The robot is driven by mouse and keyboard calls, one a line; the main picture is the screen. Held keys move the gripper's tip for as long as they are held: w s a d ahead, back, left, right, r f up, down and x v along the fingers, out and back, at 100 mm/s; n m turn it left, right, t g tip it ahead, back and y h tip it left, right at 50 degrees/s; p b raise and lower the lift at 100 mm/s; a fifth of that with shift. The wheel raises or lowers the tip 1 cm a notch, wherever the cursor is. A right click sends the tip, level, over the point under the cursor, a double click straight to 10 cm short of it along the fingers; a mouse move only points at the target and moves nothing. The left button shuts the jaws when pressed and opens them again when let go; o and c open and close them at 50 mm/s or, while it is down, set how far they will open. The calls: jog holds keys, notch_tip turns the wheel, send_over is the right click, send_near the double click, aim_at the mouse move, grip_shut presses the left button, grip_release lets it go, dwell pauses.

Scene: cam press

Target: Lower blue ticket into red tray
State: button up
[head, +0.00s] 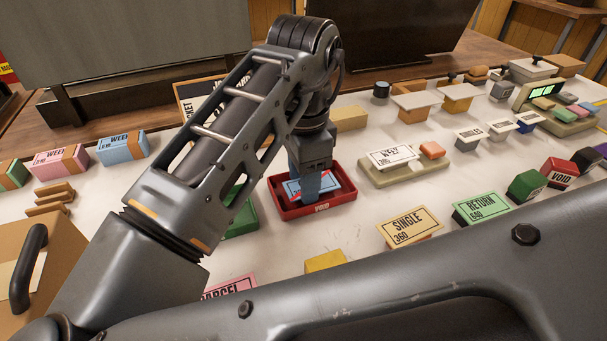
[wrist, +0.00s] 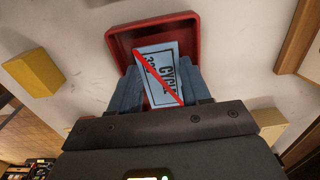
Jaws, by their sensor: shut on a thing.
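The blue ticket (wrist: 161,71) reads CYCLE and has a red diagonal stripe across its face. My gripper (wrist: 163,85) is shut on it, with a finger on either side. The red tray (wrist: 112,42) lies beneath and beyond the ticket in the wrist view. In the head view the red tray (head: 322,208), marked VOID on its front, stands in the middle of the counter. The ticket (head: 293,188) and my gripper (head: 312,188) are over the tray's inside there. My fingers hide part of the ticket, and I cannot tell whether it touches the tray floor.
A green tray (head: 240,222) stands close left of the red tray, partly behind my arm. A pale stand with a WEEK ticket (head: 393,157) is close on the right. A SINGLE ticket (head: 410,227) and a yellow block (head: 325,261) lie nearer the front.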

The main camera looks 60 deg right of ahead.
jog(key=shift+f, duration=0.4)
jog(key=o, duration=1.1)
jog(key=shift+r, duration=3.95)
jog(key=shift+p, duration=0.3)
